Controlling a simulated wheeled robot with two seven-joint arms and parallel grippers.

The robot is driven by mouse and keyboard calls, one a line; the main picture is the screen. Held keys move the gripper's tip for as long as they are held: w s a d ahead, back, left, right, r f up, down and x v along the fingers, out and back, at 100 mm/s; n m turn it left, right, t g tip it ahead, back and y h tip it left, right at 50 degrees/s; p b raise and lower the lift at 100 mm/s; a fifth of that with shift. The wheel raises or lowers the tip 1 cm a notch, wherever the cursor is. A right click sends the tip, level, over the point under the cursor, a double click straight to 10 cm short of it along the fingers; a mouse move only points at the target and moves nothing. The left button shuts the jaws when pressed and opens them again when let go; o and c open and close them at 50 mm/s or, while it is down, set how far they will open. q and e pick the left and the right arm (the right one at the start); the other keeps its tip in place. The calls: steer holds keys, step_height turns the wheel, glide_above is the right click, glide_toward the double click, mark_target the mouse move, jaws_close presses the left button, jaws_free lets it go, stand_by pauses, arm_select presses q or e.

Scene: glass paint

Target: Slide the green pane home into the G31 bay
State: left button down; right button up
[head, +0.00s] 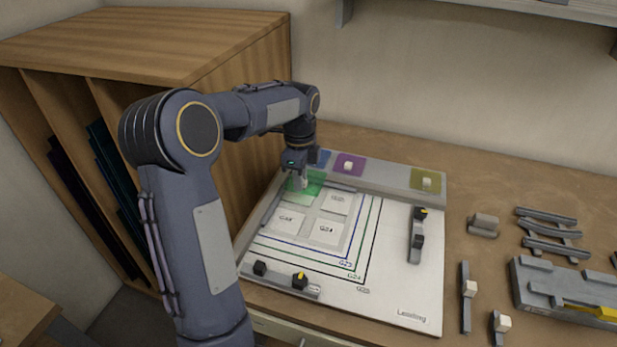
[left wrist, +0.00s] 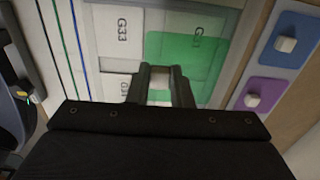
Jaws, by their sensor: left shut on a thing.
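The green pane (head: 314,189) is translucent and lies over the far left part of the white leading board (head: 405,290). In the left wrist view the green pane (left wrist: 212,70) covers part of a pale bay, whose label is not fully readable. My left gripper (head: 301,182) points down and is shut on a small pale grip on the pane; the fingers (left wrist: 162,80) hide part of it. I cannot tell whether the pane rests flat or sits slightly raised. The G33 bay (head: 288,226) is beside it. My right gripper is not in view.
Blue, purple (head: 339,170) and olive (head: 416,184) pads with pale knobs line the board's back strip. Dark stops (head: 415,240) stand right and front of the bays. A wooden rack (head: 245,95) rises at left. Metal strips and a grey fixture (head: 545,295) lie right.

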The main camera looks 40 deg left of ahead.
arm_select(q)
steer(key=shift+s+a+f, duration=0.1)
steer(key=shift+s+f, duration=0.05)
steer(key=shift+f, duration=0.05)
step_height(320, 180, down, 4)
steer(key=b, duration=0.4)
steer(key=shift+f+b, duration=0.3)
steer(key=shift+f, duration=0.3)
steer(key=shift+f, duration=0.15)
stand_by(0.4)
steer(key=shift+w+a+p, duration=0.3)
steer(key=shift+a+p, duration=0.15)
steer(key=shift+a, duration=0.1)
steer(key=shift+w+a+p, duration=0.3)
steer(key=shift+a+p, duration=0.15)
steer(key=shift+a, duration=0.1)
stand_by(1.3)
steer(key=shift+a, duration=0.15)
stand_by(0.7)
steer(key=c, duration=1.2)
jaws_free()
